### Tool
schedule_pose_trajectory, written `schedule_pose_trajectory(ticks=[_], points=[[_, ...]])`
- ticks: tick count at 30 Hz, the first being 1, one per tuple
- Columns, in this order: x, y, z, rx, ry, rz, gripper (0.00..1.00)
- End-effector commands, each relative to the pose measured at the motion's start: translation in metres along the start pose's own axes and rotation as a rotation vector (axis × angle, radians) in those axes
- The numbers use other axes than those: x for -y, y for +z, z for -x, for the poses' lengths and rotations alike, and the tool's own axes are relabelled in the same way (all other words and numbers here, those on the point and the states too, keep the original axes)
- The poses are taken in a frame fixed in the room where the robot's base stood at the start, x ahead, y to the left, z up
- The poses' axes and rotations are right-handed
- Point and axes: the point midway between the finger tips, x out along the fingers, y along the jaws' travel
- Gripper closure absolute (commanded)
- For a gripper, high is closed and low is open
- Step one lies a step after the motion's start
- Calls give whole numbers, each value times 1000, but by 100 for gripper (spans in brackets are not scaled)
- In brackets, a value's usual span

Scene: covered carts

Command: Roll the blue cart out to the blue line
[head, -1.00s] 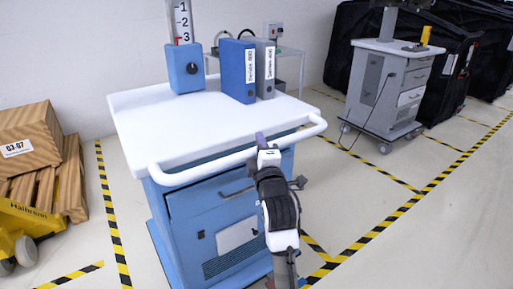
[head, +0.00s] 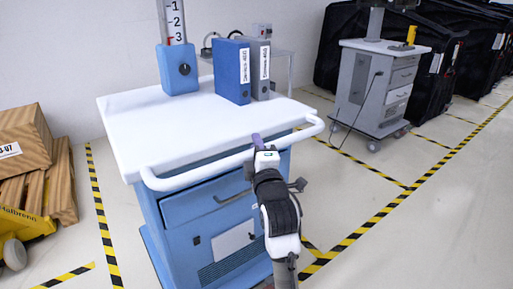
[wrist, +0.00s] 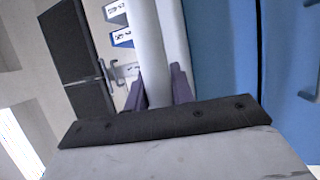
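The blue cart (head: 180,215) has a white top and a white push handle (head: 205,172) along its front edge. It stands between yellow-black floor strips. My gripper (head: 258,143) is at the handle's right part. In the wrist view, the handle bar (wrist: 150,50) runs between the two purple fingers (wrist: 158,88), which sit close against both its sides. No blue line shows in either view; part of the floor is hidden by the cart and my arm.
Binders (head: 232,72) and a blue post stand (head: 180,68) are on the cart's top. A grey cart (head: 372,88) stands at the back right. A yellow pallet truck (head: 22,222) with wooden crates (head: 18,145) is at left. Open floor (head: 440,230) lies at right.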

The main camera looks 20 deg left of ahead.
Motion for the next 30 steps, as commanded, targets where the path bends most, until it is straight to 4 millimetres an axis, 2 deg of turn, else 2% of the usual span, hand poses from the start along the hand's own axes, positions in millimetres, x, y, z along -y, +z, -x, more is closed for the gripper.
schedule_pose_trajectory(ticks=[1,5,13,16,20,27,30], points=[[0,0,0,-1,1,0,70],[0,0,0,0,1,0,55],[0,0,1,0,1,0,55],[0,1,8,1,2,-1,55],[2,0,28,1,2,-2,55],[3,1,88,3,2,-1,55],[-4,1,88,-2,-7,-3,55]])
